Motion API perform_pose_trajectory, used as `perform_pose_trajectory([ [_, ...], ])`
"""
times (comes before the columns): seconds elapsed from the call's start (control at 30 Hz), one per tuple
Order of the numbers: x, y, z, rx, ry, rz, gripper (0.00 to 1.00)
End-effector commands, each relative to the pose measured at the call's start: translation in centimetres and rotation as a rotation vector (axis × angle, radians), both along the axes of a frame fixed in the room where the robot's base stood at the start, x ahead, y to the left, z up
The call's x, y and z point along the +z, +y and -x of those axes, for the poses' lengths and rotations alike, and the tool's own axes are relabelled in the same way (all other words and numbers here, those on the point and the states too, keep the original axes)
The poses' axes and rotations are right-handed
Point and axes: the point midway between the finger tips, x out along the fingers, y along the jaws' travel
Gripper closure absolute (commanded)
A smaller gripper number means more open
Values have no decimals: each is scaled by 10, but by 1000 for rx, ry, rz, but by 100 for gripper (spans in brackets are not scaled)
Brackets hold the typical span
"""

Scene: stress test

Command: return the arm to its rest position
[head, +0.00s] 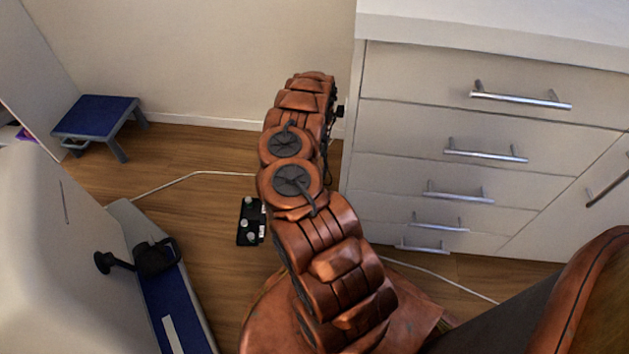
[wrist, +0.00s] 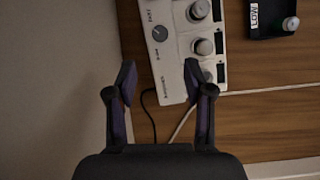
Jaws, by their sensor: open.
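My copper-coloured arm (head: 315,230) rises through the middle of the head view, bent away toward the wall and beside the drawer cabinet. My gripper (wrist: 159,78) shows in the wrist view with its two dark fingers apart and nothing held between them. The arm hides the gripper in the head view, apart from perhaps a small dark part at the arm's far end. Beyond the fingertips in the wrist view lies a white device with knobs (wrist: 172,75). I cannot tell how far below the fingers it is.
A white drawer cabinet (head: 405,140) stands close on the arm's right. A black box with knobs (head: 243,237) lies on the wooden floor left of the arm; a similar box shows in the wrist view (wrist: 262,33). A blue step stool (head: 95,116) stands far left. Thin cables cross the floor.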

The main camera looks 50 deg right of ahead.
Motion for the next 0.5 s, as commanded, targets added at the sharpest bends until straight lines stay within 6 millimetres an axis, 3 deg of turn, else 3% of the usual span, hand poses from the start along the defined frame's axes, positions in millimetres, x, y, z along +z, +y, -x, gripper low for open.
perform_pose_trajectory([
  [0.5,7,-2,-1,-1,1,-1,48],
])
